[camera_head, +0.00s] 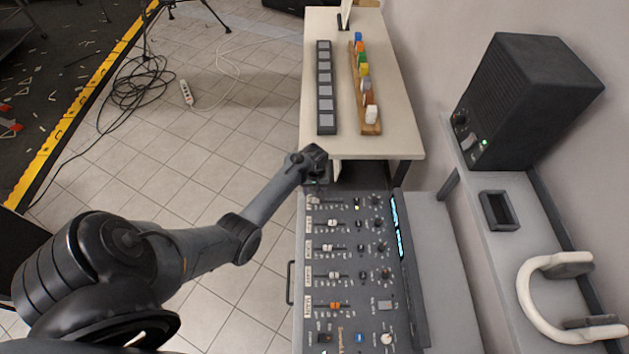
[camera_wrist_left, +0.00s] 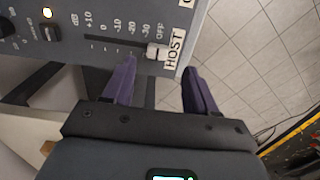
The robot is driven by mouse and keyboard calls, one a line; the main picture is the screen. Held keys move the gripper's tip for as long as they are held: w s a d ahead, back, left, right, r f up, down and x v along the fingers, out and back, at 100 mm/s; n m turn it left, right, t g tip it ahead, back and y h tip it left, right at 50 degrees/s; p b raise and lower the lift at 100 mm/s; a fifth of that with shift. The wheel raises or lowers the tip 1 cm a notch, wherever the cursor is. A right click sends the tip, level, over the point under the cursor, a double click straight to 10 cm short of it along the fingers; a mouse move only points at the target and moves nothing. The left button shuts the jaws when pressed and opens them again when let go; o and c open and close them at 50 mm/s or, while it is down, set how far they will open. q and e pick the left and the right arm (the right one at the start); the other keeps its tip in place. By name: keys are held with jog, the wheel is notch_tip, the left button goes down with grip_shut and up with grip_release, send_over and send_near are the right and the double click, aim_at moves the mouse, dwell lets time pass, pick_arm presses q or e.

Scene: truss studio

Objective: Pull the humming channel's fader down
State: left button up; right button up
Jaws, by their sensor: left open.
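The mixing desk (camera_head: 345,235) has rows of channels, each with a fader. The far row's fader cap (camera_head: 315,201) sits near the left end of its slot. The left wrist view shows this white cap (camera_wrist_left: 156,52) near OFF, by the HOST label (camera_wrist_left: 173,50). My left gripper (camera_wrist_left: 157,68) is open, its dark purple fingers either side of the cap and apart from it. In the head view this gripper (camera_head: 317,178) is at the desk's far left corner, partly hidden by its wrist. Which channel hums cannot be told. My right gripper is not in view.
Knobs (camera_head: 377,222) and a lit screen (camera_head: 397,225) lie to the right. A pale table (camera_head: 400,130) stands beyond; a black speaker (camera_head: 530,100) is at right.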

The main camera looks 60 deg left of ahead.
aim_at(314, 199)
pick_arm(q)
jog(key=shift+r, duration=2.95)
